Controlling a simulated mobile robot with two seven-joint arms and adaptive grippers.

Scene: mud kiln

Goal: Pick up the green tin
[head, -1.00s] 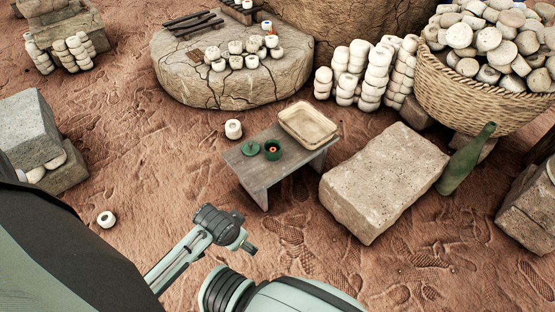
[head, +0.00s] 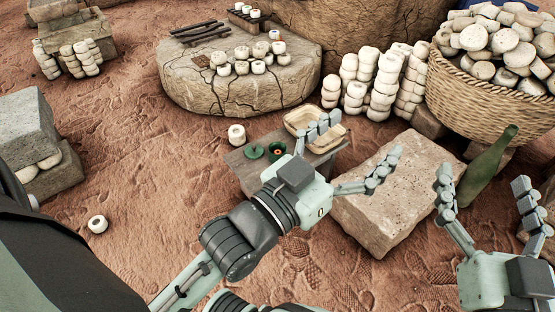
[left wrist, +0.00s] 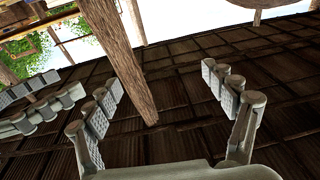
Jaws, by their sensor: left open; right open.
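The green tin (head: 278,150) stands on a small grey bench (head: 242,172). It is open at the top with something orange inside. A green lid (head: 252,152) lies to its left on the bench. My left gripper (head: 361,138) is open and empty, in front of and to the right of the tin in the head view, apart from it. The left wrist view shows its spread fingers (left wrist: 160,85) against the roof; the tin is not there. My right gripper (head: 482,178) is open and empty at the lower right.
A beige tray (head: 291,121) sits on the bench behind the tin, partly hidden by my left fingers. A white pot (head: 236,134) is on the ground behind the bench.

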